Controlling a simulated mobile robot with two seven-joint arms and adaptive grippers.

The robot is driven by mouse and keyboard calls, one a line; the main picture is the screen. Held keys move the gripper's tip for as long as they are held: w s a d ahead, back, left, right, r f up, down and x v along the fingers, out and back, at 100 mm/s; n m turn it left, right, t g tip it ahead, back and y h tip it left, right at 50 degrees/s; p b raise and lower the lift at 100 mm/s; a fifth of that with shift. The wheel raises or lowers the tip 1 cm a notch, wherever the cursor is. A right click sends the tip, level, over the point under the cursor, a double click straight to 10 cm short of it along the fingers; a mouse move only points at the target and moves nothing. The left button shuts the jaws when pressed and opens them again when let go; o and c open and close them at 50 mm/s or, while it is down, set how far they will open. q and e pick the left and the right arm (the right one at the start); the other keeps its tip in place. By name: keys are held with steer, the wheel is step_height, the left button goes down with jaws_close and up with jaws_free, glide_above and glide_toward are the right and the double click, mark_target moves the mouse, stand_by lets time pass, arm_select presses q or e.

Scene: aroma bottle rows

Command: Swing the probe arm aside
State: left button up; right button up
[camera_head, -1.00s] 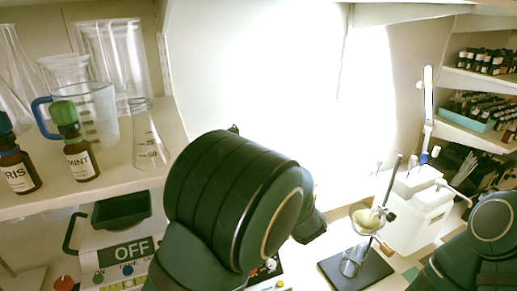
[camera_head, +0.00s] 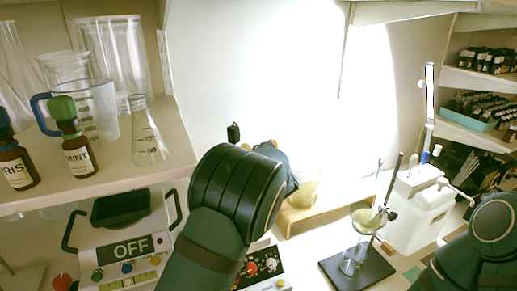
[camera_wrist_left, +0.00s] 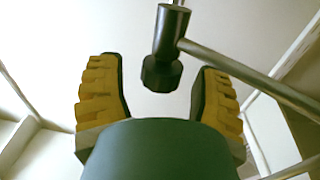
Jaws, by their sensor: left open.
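In the left wrist view, the probe arm (camera_wrist_left: 250,70) is a grey metal rod ending in a dark upright cylinder with a wider black knob at its lower end. The knob is between the two yellow ridged fingers of my open left gripper (camera_wrist_left: 162,95), with gaps on both sides. In the head view, a small black tip (camera_head: 233,132), seemingly part of the probe, shows above my left wrist. My left gripper (camera_head: 272,148) is mostly hidden behind that wrist. My right arm shows at the lower right, its gripper out of view.
A shelf (camera_head: 110,185) with glassware and brown bottles is at left, above a white device (camera_head: 135,235) reading OFF. A knob panel (camera_head: 263,268) is below my left arm. A wooden stand (camera_head: 325,207), a funnel stand (camera_head: 355,270) and a white bath (camera_head: 420,215) stand right.

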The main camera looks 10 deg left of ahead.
arm_select(q)
jaws_close()
steer(key=shift+a, duration=0.1)
stand_by(0.4)
